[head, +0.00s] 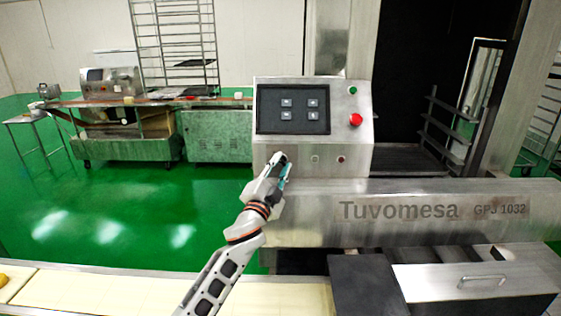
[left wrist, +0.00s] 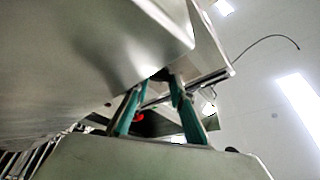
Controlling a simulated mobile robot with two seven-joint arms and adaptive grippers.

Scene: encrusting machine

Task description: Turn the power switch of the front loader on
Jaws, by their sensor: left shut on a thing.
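The front loader is the steel machine marked "Tuvomesa GPJ 1032", with a control box (head: 313,148) on top. My left gripper (head: 281,163) is at the lower left of the box's front face, left of two small round controls. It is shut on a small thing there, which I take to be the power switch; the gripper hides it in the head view. In the left wrist view, the teal fingers (left wrist: 160,82) reach up to the metal panel (left wrist: 110,50), and their tips come close together. Which way the switch is turned cannot be seen. My right gripper is not in view.
The box carries a dark screen (head: 293,109), a green button (head: 352,90) and a red button (head: 355,120). A pale conveyor belt (head: 150,296) runs along the front. A grey box with a handled lid (head: 470,280) stands at the lower right. Green floor (head: 130,210) is open at left.

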